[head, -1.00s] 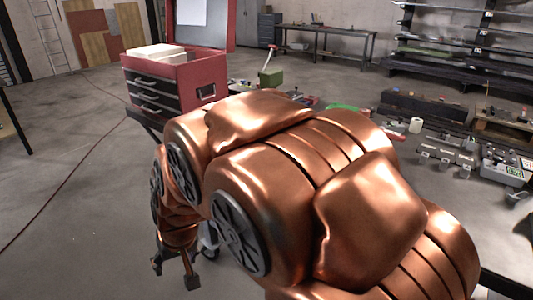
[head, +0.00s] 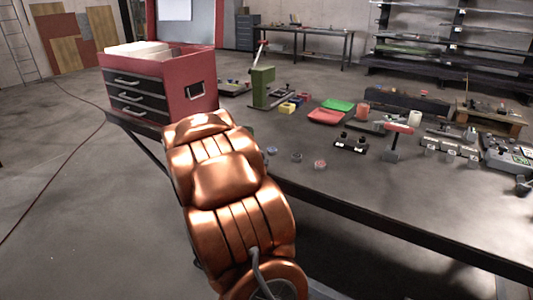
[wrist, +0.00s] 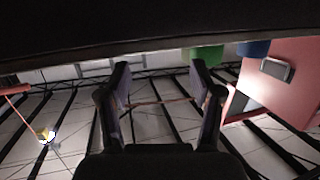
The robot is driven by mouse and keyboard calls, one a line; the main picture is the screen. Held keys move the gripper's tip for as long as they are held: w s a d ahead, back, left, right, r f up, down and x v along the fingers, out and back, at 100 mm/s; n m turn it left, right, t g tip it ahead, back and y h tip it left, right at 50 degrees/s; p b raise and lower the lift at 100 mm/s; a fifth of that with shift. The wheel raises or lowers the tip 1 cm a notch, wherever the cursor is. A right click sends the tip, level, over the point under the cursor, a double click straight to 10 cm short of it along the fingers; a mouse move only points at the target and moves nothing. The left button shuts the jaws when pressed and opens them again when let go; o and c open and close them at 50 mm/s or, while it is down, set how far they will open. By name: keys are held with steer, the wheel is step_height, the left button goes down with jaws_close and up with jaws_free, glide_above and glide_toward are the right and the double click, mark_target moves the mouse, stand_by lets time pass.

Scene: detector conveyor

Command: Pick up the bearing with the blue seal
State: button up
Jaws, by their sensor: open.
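Several small round pieces that look like bearings stand near the front edge of the table in the head view: a reddish-topped one (head: 320,164), a grey one (head: 296,157) and a bluish-grey one (head: 271,150). They are too small to tell surely which has a blue seal. My gripper (wrist: 162,88) is open and empty in the wrist view, its two dark fingers apart. In the head view my copper arm hides it. The wrist view shows a green thing (wrist: 206,54) and a blue thing (wrist: 254,48), both partly cut off and not clearly identifiable.
The long dark table (head: 400,205) carries a red drawer chest (head: 195,85) at left, a green press (head: 262,83), a red tray (head: 325,116), a green tray (head: 338,104) and fixtures at right. Its front right strip is clear. Open floor lies left.

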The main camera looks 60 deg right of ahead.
mark_target(271, 151)
steer(key=shift+s+d+m+g+h, duration=0.2)
steer(key=shift+s+d+h, duration=0.15)
steer(key=shift+d, duration=0.25)
steer(key=shift+s+d+m+g+h, duration=0.1)
steer(key=shift+s+d+g+h, duration=0.2)
steer(key=shift+d, duration=0.3)
steer(key=shift+p+x, duration=0.75)
steer(key=shift+x, duration=3.05)
steer(key=shift+r, duration=0.15)
jaws_close()
steer(key=shift+r+b, duration=0.3)
steer(key=shift+r, duration=0.65)
steer(key=shift+w+a+r, duration=0.1)
steer(key=shift+a+r, duration=0.2)
steer(key=shift+r, duration=0.6)
steer(key=w+a+r+b, duration=0.1)
steer(key=w+a, duration=0.2)
steer(key=a, duration=1.2)
